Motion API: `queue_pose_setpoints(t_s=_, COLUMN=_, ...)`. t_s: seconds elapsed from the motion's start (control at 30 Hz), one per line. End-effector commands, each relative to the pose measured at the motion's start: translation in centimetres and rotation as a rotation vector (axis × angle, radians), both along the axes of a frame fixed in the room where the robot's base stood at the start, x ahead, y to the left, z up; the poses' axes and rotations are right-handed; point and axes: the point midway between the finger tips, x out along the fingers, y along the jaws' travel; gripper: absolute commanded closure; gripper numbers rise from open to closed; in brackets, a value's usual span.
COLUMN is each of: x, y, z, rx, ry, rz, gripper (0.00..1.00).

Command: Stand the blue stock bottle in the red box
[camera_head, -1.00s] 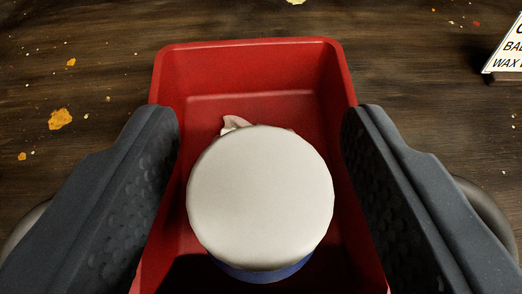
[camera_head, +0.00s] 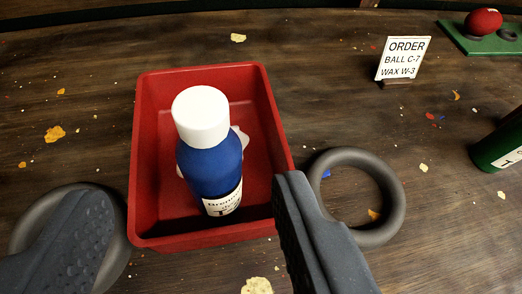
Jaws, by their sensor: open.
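The blue stock bottle (camera_head: 211,165) has a white cap and a white label near its base. It stands upright inside the red box (camera_head: 264,110), apart from the walls as far as I can see. A pale scrap (camera_head: 241,137) shows behind the bottle on the box floor, partly hidden by it. My gripper (camera_head: 190,210) is open, with its dark fingers wide apart at the near side of the box. Neither finger touches the bottle.
Grey rings lie left (camera_head: 68,240) and right (camera_head: 398,196) of the box. An order sign (camera_head: 403,59) stands behind right. A green bottle (camera_head: 500,146) is at the right edge; a red ball (camera_head: 484,22) rests on a green board (camera_head: 466,40). Scraps dot the wooden table.

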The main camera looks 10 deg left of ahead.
Motion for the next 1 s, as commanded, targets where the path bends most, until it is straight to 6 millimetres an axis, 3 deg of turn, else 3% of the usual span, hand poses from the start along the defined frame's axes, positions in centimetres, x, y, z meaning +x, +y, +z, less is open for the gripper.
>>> queue_pose_setpoints(t_s=0.27, x=0.0, y=-0.1, z=0.3, rx=0.002, ry=-0.001, rz=-0.002, gripper=0.48)
queue_pose_setpoints(t_s=0.37, x=0.8, y=-1.1, z=2.2, rx=0.018, ry=-0.009, rz=-0.017, gripper=0.48)
queue_pose_setpoints(t_s=0.47, x=2.4, y=-3.7, z=6.6, rx=0.049, ry=-0.033, rz=-0.053, gripper=0.48)
queue_pose_setpoints(t_s=0.67, x=4.0, y=-13.4, z=19.8, rx=0.095, ry=-0.114, rz=-0.170, gripper=0.48)
queue_pose_setpoints(t_s=0.8, x=2.1, y=-21.4, z=28.6, rx=0.097, ry=-0.178, rz=-0.276, gripper=0.48)
queue_pose_setpoints(t_s=0.9, x=-0.4, y=-26.4, z=33.6, rx=0.088, ry=-0.214, rz=-0.355, gripper=0.48)
queue_pose_setpoints(t_s=1.0, x=-2.8, y=-30.0, z=37.1, rx=0.079, ry=-0.242, rz=-0.420, gripper=0.48)
